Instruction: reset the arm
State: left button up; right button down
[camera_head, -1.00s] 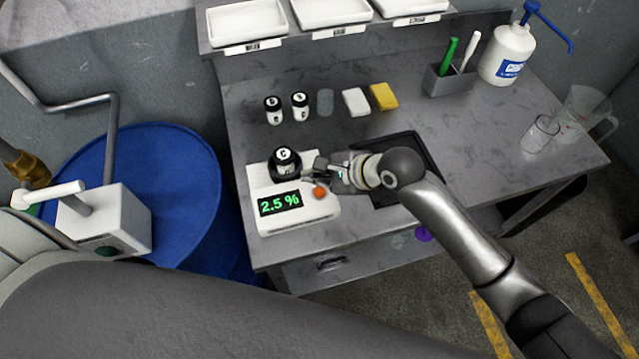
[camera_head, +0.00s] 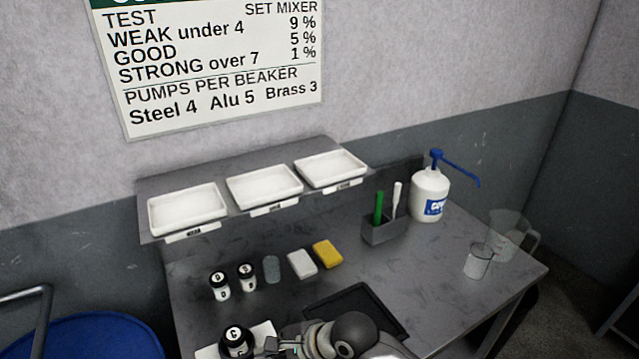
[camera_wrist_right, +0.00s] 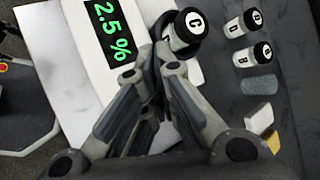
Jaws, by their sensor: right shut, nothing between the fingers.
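My right gripper (camera_head: 277,345) is at the bottom edge of the head view, just right of a black-capped bottle marked C (camera_head: 236,341). In the right wrist view, its fingers (camera_wrist_right: 155,60) are shut with nothing between them, over the white meter (camera_wrist_right: 75,70). The meter's green display (camera_wrist_right: 110,28) reads 2.5 %. The C bottle (camera_wrist_right: 187,30) stands at the meter's end, close beyond the fingertips; whether they touch it is unclear. Most of my right arm is cut off below the head view. My left gripper is not in view.
Two capped bottles (camera_head: 219,286), a grey block (camera_head: 271,269), a white block (camera_head: 302,263) and a yellow sponge (camera_head: 327,253) line the bench. Behind are white trays (camera_head: 187,210). A pen holder (camera_head: 385,231), pump bottle (camera_head: 430,194), beaker (camera_head: 478,262) and jug (camera_head: 511,232) stand right.

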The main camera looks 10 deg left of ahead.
jog(key=s+d+f+n+h, duration=0.1)
jog(key=s+d+n+h, duration=0.35)
jog(key=d, duration=0.65)
jog(key=s+d+f+n+t+h, duration=0.1)
jog(key=s+d+n, duration=0.4)
jog(key=s+d, duration=0.5)
jog(key=s+d+f+n+h, duration=0.2)
jog(key=s+d+n+h, duration=0.15)
jog(key=d, duration=0.95)
notch_tip(320, 180, down, 33)
jog(key=s+n+g+b, duration=0.1)
jog(key=s+b, duration=0.1)
jog(key=b, duration=0.4)
jog(key=s+d+f+b, duration=0.1)
jog(key=s+f+b, duration=0.1)
jog(key=s+f, duration=0.6)
jog(key=s+d+f+g+b, duration=0.1)
jog(key=s+d+f+b, duration=0.1)
jog(key=s+f, duration=0.6)
notch_tip(320, 180, down, 4)
jog(key=shift+s+f+b, duration=0.2)
jog(key=shift+f+b, duration=0.05)
jog(key=shift+b, duration=0.4)
